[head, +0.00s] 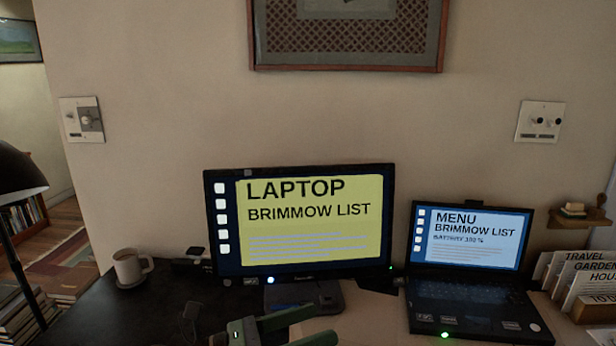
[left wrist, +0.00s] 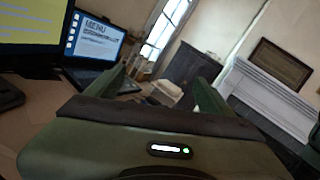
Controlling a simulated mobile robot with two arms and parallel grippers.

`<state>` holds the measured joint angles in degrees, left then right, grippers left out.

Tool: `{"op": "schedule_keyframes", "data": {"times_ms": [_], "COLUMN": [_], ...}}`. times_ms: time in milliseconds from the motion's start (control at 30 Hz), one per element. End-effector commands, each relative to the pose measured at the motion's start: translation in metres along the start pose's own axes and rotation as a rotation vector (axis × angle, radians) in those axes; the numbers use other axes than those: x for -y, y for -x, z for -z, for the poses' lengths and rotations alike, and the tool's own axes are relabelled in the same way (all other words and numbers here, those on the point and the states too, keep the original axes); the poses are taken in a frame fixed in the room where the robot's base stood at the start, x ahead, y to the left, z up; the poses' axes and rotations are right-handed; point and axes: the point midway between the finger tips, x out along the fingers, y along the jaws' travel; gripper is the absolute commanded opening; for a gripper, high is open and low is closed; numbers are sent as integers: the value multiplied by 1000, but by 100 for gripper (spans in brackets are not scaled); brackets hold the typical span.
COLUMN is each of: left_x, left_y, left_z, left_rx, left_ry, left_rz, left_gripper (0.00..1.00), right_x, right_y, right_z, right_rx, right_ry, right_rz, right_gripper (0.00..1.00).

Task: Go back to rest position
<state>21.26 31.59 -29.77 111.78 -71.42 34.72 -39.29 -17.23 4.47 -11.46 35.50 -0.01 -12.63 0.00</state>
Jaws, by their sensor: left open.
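My left gripper (head: 322,324) shows at the bottom middle of the head view, with green fingers pointing right. It is open, and no object shows between its fingers. In the left wrist view, the two green fingers of the left gripper (left wrist: 160,82) stand apart with only the room behind them. My right gripper is in neither view.
A mug (head: 128,268) sits at the left. Filing dividers (head: 590,285) stand at the right. A lamp (head: 15,170) is at the left edge.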

Motion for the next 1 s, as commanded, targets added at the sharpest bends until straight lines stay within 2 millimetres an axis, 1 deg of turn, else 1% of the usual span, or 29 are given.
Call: {"op": "schedule_keyframes", "data": {"times_ms": [33, 67, 100, 133, 167, 200, 267, 300, 367, 400, 467, 500, 567, 600, 700, 800, 867, 900, 1000], "left_x": [2, -2, -10, -18, -28, -42, -64, -78, -94, -101, -104, -102, -94, -87, -64, -40, -26, -16, 9], "left_y": [4, 9, 20, 31, 43, 62, 94, 116, 149, 169, 195, 211, 231, 242, 260, 273, 278, 282, 288], "left_z": [-20, -32, -46, -53, -58, -59, -51, -37, -8, 14, 52, 78, 116, 139, 184, 218, 234, 245, 266], "left_rx": [165, 262, 388, 479, 570, 686, 855, 961, 1111, 1200, 1320, 1390, 1485, 1538, 1635, 1702, 1734, -1752, -1656], "left_ry": [158, 254, 386, 486, 589, 728, 939, 1079, 1283, 1407, 1578, 1684, 1828, 1909, 2065, 2176, 2232, -2263, -2163], "left_rz": [-36, -62, -102, -134, -168, -219, -303, -365, -466, -532, -639, -712, -821, -890, -1043, -1174, -1246, 1295, 1303], "left_gripper": [83, 83, 83, 83, 83, 83, 83, 83, 83, 83, 83, 83, 83, 83, 83, 83, 83, 83, 83], "right_x": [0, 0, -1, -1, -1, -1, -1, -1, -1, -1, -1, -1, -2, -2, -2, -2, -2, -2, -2], "right_y": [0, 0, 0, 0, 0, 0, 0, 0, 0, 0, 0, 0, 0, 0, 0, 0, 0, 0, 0], "right_z": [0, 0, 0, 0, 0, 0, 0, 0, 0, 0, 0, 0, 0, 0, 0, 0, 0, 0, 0], "right_rx": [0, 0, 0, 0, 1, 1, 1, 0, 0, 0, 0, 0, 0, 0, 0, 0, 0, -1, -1], "right_ry": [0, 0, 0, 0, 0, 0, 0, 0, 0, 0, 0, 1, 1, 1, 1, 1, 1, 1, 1], "right_rz": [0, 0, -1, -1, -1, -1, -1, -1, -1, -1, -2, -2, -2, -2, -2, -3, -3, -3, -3], "right_gripper": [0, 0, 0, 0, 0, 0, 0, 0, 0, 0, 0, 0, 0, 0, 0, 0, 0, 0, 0]}}
